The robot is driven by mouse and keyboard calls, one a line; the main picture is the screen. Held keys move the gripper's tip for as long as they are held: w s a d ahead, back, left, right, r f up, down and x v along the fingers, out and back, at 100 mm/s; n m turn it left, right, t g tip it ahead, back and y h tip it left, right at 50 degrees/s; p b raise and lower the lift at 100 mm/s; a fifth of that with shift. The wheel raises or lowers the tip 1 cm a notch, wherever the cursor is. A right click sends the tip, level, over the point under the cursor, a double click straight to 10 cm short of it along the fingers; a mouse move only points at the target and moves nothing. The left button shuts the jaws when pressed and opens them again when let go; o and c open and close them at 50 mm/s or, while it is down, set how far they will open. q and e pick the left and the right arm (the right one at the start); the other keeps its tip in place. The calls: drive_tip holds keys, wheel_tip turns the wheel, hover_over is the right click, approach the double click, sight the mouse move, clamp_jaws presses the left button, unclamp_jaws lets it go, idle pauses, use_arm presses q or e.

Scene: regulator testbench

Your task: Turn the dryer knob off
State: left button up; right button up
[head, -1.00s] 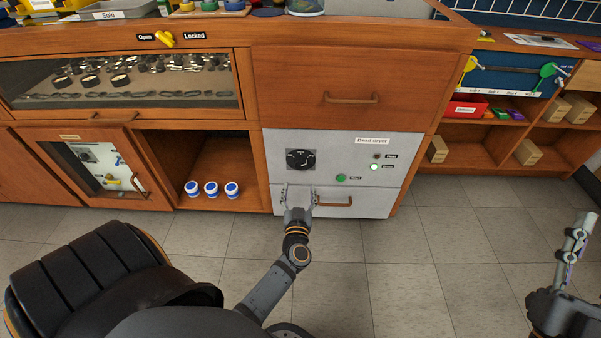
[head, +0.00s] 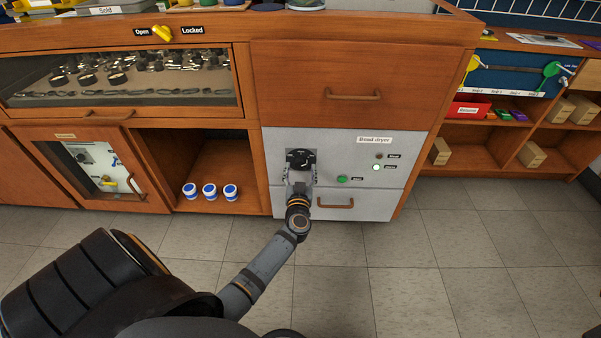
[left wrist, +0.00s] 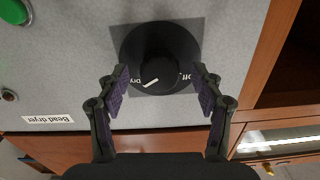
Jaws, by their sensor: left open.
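The black dryer knob (head: 299,157) is on the grey bead dryer panel (head: 330,146) in the head view. In the left wrist view the knob (left wrist: 159,66) is seen close up, with "Dry" and "Off" labels on its dial; its white pointer mark lies near "Dry". My left gripper (head: 300,170) is in front of the panel at the knob. In the left wrist view its open fingers (left wrist: 160,90) stand on either side of the knob, with a gap on each side. My right gripper is not in view.
A green button (head: 342,179) and two indicator lamps, the lower one lit white (head: 376,167), are right of the knob. A drawer handle (head: 336,203) lies below. Three blue-and-white jars (head: 209,191) stand in the open cubby at left. The floor in front is clear.

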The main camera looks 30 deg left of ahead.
use_arm(q)
drive_tip(key=c, duration=1.1)
drive_tip(key=shift+c, duration=0.2)
